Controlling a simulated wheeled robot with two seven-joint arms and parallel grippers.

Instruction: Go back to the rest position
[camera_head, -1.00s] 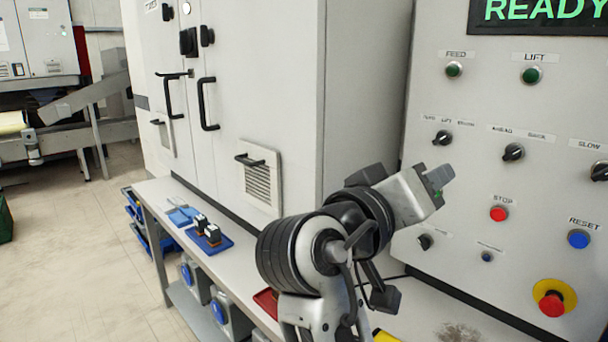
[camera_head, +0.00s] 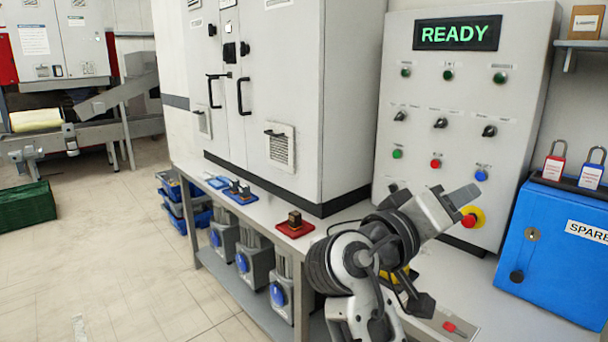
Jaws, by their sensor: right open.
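My right arm rises from the bottom of the head view, in front of the bench and the control panel. My right gripper (camera_head: 455,202) is at its upper end, pointing up and to the right. It is open, with nothing seen between its fingers. In the picture it overlaps the panel near the red stop button on a yellow base (camera_head: 472,217). I cannot tell any contact with it. My left gripper is not in view.
The control panel (camera_head: 455,75) reads READY. A blue SPARE box (camera_head: 560,240) stands right, with two padlocks above it. The bench (camera_head: 262,208) holds a red tray (camera_head: 295,229) with a brown block and blue trays. A green crate (camera_head: 27,206) sits left. Open floor lies at lower left.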

